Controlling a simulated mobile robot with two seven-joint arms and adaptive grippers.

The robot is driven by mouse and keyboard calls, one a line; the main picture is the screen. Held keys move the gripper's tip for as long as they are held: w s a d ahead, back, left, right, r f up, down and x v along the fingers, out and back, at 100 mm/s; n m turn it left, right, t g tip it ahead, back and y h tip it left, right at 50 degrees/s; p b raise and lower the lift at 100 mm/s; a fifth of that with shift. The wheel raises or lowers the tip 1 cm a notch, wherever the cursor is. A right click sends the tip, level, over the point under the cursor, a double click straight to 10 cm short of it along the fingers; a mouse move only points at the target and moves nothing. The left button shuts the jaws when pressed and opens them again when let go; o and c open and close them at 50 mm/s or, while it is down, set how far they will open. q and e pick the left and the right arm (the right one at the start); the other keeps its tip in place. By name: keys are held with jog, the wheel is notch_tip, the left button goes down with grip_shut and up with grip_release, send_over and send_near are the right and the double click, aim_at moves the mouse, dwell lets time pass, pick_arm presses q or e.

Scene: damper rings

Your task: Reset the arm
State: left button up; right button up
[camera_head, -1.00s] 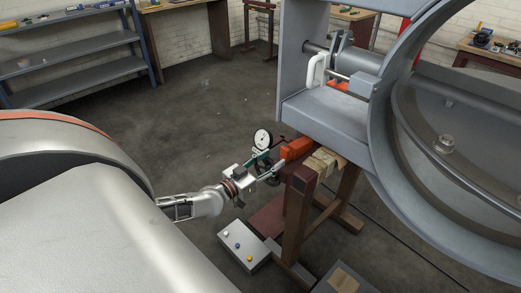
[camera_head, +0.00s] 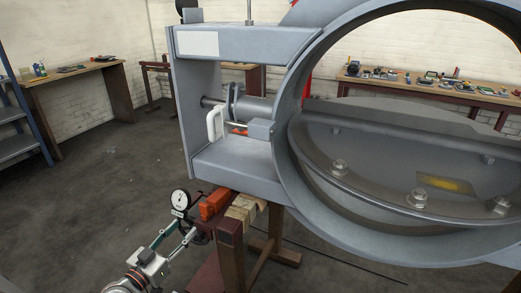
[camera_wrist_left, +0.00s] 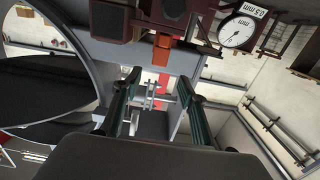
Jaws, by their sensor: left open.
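My left gripper (camera_head: 180,234) is low at the left of the head view, just in front of the wooden stand. Its two fingers are spread and I see nothing held between them. In the left wrist view, the fingers of the left gripper (camera_wrist_left: 160,84) stand apart. A round white dial gauge (camera_head: 180,199) is just beyond the fingertips, beside an orange block (camera_head: 213,204) on the stand. The gauge also shows in the left wrist view (camera_wrist_left: 237,32), above and right of the fingers. My right gripper is not in view.
A large grey damper ring (camera_head: 290,150) with a box-like frame (camera_head: 240,180) fills the right and middle. The wooden stand (camera_head: 230,240) is below the frame. A workbench (camera_head: 75,68) and blue shelf (camera_head: 20,145) are at the left. The floor (camera_head: 110,150) between is clear.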

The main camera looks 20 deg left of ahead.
pick_arm(q)
jog(key=s+d+f+m+g, duration=0.1)
jog(key=s+d+f+g, duration=0.2)
jog(key=s+d+f, duration=0.4)
jog(key=s+d+f+m+g+h+p, duration=0.1)
jog(key=s+d+f+g, duration=0.3)
jog(key=s+d+f, duration=0.4)
jog(key=s+d+m, duration=0.1)
jog(key=s+d, duration=0.3)
jog(key=d, duration=0.5)
jog(key=shift+f+g, duration=0.25)
jog(key=shift+g, duration=0.05)
jog(key=shift+a, duration=0.1)
